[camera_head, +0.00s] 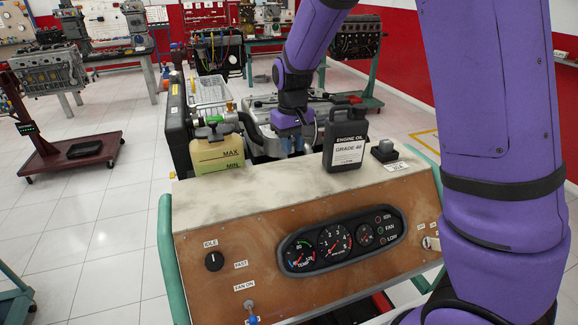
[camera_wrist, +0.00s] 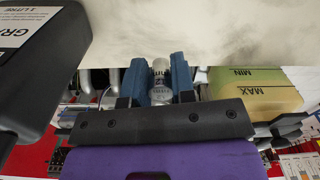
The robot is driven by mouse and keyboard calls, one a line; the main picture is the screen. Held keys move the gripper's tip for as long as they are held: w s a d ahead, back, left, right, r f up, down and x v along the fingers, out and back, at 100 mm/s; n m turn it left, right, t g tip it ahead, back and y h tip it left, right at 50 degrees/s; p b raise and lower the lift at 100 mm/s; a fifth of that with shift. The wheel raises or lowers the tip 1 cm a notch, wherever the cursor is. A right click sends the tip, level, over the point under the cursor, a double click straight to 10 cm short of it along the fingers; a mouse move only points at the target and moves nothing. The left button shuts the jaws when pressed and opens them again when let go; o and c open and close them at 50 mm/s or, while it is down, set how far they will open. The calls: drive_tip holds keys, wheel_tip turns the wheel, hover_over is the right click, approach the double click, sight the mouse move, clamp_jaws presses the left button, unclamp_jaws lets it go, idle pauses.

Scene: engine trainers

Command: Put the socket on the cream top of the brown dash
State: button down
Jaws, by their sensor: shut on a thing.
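My gripper (camera_head: 291,145) is at the far edge of the brown dash (camera_head: 225,250), between the oil bottle and the yellowish reservoir. In the wrist view, its blue fingers (camera_wrist: 160,78) are shut on a small silver socket (camera_wrist: 161,72). The socket is hidden between the fingers in the head view. The cream top (camera_head: 240,195) of the dash is stained and mostly bare. It fills the upper part of the wrist view (camera_wrist: 225,35). The fingertips overlap its far edge there; I cannot tell how high they are or whether anything touches.
The reservoir (camera_head: 217,154) stands at the left back. The cream top's front middle is clear. An engine (camera_head: 262,118) sits behind.

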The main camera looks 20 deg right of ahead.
sight(292, 173)
drive_tip(key=shift+f, duration=3.2)
drive_tip(key=shift+f, duration=0.1)
drive_tip(key=c, duration=1)
unclamp_jaws()
drive_tip(key=shift+o, duration=0.2)
wheel_tip(292, 173, up, 12)
drive_tip(key=shift+r, duration=0.2)
